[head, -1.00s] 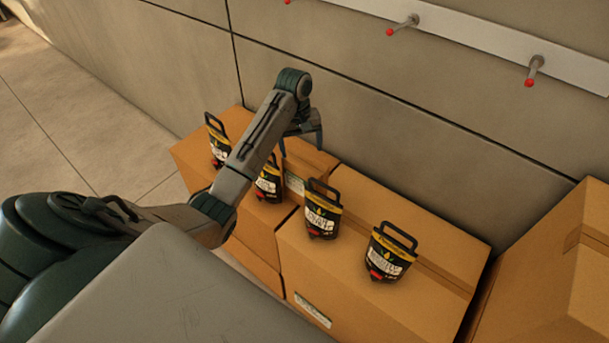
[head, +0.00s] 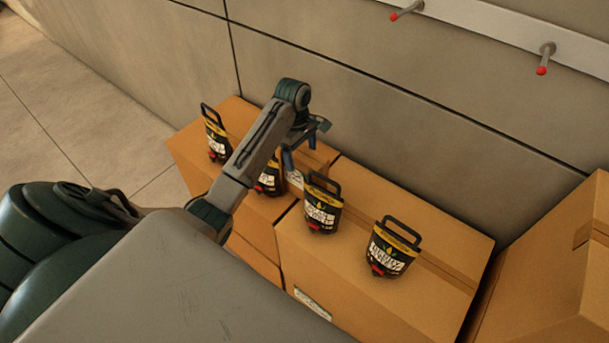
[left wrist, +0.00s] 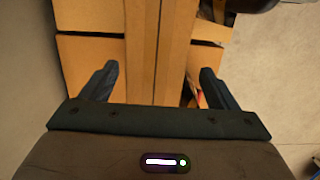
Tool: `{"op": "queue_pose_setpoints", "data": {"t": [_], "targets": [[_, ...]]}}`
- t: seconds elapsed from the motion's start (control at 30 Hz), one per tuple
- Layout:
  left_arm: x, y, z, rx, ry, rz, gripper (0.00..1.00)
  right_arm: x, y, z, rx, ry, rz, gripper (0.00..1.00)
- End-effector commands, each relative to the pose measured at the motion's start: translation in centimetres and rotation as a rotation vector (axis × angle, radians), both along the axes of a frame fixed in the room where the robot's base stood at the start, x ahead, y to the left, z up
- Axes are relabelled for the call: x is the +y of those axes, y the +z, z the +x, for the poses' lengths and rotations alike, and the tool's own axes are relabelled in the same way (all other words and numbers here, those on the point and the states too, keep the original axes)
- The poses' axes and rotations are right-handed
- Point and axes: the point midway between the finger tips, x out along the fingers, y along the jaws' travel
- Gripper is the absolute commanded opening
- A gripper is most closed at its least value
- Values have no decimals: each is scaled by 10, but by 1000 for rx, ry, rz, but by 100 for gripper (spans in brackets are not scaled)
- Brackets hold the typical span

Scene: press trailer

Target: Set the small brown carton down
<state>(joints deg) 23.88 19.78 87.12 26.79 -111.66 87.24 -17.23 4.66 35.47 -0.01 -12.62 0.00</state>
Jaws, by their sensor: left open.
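My left gripper (head: 300,152) is open, fingers pointing down over the left part of the box row. In the left wrist view its fingers (left wrist: 159,70) stand apart on either side of a brown cardboard strip (left wrist: 140,50). This looks like the small brown carton, with a gap on both sides, but I cannot fully tell it from the boxes beneath. My right gripper is not in view.
Black-and-yellow handled packs stand on the boxes, two on the left box (head: 186,153) and two, a middle (head: 322,205) and right one (head: 392,248), on the right box (head: 450,225). Another large box (head: 560,270) stands far right. A wall with red-tipped pegs rises behind.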

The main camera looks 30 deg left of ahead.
Motion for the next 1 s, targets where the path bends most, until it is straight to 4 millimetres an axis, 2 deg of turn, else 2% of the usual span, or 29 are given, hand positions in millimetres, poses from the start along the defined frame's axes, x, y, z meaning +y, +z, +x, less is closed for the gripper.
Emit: {"op": "queue_pose_setpoints", "data": {"t": [0.23, 0.4, 0.67, 1.0], "targets": [[-6, -28, 5, 5, 0, -3, 82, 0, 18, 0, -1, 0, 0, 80], [-8, -49, 5, 2, -1, -1, 82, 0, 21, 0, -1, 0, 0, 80], [-8, -53, 5, 0, -1, 0, 82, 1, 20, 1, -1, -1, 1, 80], [-7, -53, 5, 0, -1, 0, 17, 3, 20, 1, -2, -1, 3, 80]]}}
